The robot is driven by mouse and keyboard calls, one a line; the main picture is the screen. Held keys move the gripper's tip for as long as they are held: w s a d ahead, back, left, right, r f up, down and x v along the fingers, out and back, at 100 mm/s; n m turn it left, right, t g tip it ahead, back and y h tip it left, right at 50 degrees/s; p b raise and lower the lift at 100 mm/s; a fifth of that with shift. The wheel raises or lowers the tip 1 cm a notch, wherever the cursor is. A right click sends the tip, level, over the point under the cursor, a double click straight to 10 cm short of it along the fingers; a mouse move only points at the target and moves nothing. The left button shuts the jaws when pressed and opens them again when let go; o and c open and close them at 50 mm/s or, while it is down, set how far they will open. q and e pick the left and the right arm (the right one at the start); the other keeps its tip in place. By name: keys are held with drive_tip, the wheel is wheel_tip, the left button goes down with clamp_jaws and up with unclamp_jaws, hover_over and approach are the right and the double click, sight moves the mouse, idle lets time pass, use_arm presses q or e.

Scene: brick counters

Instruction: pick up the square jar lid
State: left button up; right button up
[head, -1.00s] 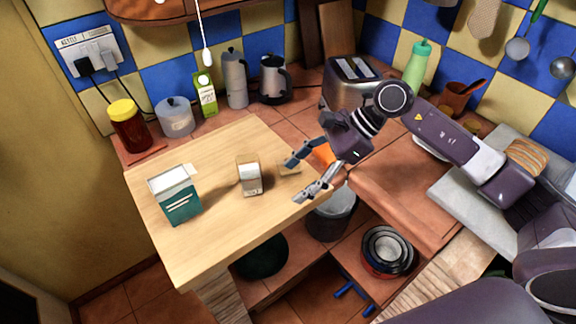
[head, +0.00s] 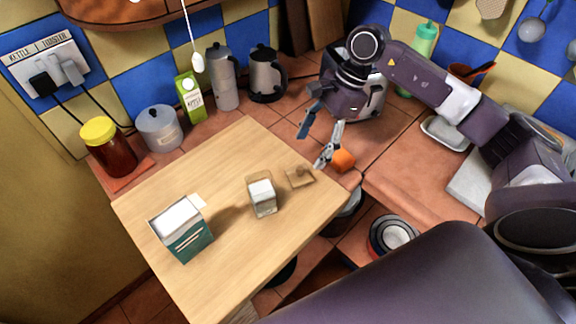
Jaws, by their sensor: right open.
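The square jar lid (head: 301,177) is a small, flat, tan square with a knob, lying on the wooden board-like top (head: 230,235) near its right edge. A square glass jar (head: 262,207) with white contents stands just left of the lid, upright and open at the top. My right gripper (head: 314,149) is open and empty, its fingers pointing down, above and behind the lid in the picture. One fingertip shows close to the lid's upper right; I cannot tell its height. My left gripper is not in view.
A teal carton (head: 183,243) stands on the left of the wooden top. An orange object (head: 343,160) lies beside the right fingertips. The wooden top's front is clear.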

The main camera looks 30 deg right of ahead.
sight(303, 169)
drive_tip(key=f, duration=0.1)
drive_tip(key=s+a+f+p, duration=0.1)
drive_tip(key=f+p, duration=0.1)
drive_tip(key=shift+s+a, duration=0.25)
drive_tip(key=shift+s, duration=0.1)
drive_tip(key=p+x, duration=0.1)
drive_tip(key=x, duration=0.2)
drive_tip(key=shift+w, duration=0.1)
drive_tip(key=shift+a+f, duration=0.1)
drive_tip(key=shift+f, duration=0.25)
drive_tip(key=c, duration=1.1)
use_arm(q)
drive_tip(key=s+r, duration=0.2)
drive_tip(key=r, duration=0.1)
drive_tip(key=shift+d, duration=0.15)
